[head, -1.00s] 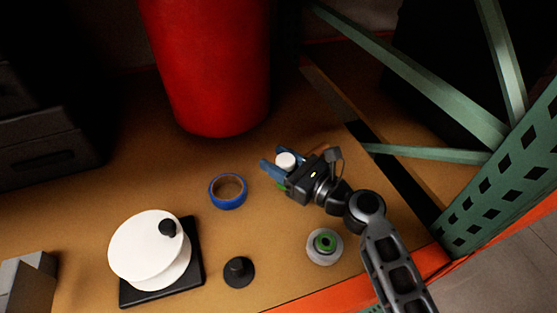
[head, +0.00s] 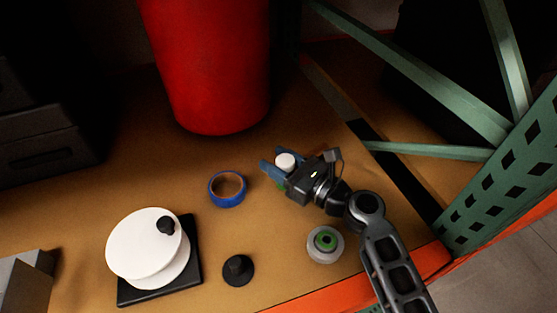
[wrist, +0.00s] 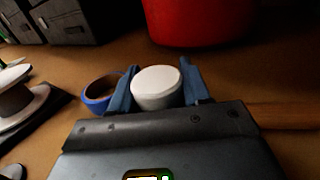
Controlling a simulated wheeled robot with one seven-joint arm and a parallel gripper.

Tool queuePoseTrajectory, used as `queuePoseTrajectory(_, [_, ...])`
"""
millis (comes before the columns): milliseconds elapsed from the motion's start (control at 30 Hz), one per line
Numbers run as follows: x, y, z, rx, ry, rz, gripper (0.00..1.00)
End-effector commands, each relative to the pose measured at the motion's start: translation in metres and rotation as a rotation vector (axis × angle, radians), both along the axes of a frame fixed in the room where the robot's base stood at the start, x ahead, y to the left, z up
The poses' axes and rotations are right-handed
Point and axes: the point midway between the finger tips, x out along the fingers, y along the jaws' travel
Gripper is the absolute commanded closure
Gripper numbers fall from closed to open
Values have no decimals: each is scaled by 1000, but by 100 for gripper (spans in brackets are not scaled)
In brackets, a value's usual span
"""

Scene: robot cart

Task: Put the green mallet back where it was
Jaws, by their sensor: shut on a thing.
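My gripper (head: 283,168) is at the middle right of the board in the head view, its blue fingers on either side of a white round face. I take this face for the end of the green mallet (head: 286,161); a bit of green shows under the gripper. The white face also shows between the fingers in the wrist view (wrist: 157,88), where a wooden handle runs off to the right from behind the gripper. My gripper is shut on the mallet. The gripper body hides most of the head. I cannot tell whether the mallet touches the board.
A blue tape ring (head: 228,188) lies just left of the gripper. A grey disc with a green centre (head: 325,244), a black knobbed piece (head: 238,270) and a white spool on a black base (head: 148,248) are nearer. A red bin (head: 208,70) stands behind; green rack posts (head: 500,180) stand right.

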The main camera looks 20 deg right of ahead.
Motion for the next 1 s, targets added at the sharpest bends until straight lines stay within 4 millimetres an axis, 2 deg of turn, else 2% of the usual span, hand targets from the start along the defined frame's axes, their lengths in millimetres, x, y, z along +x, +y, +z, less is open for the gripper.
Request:
queuePoseTrajectory(67, [0,0,-1,1,-2,0,100])
queuePoseTrajectory(100, [0,0,-1,1,-2,0,52])
queuePoseTrajectory(400, [0,0,-1,1,-1,0,24])
queuePoseTrajectory(733, [-5,-3,-3,0,2,-1,24])
queuePoseTrajectory(1000, [-40,-25,-4,0,2,-2,24])
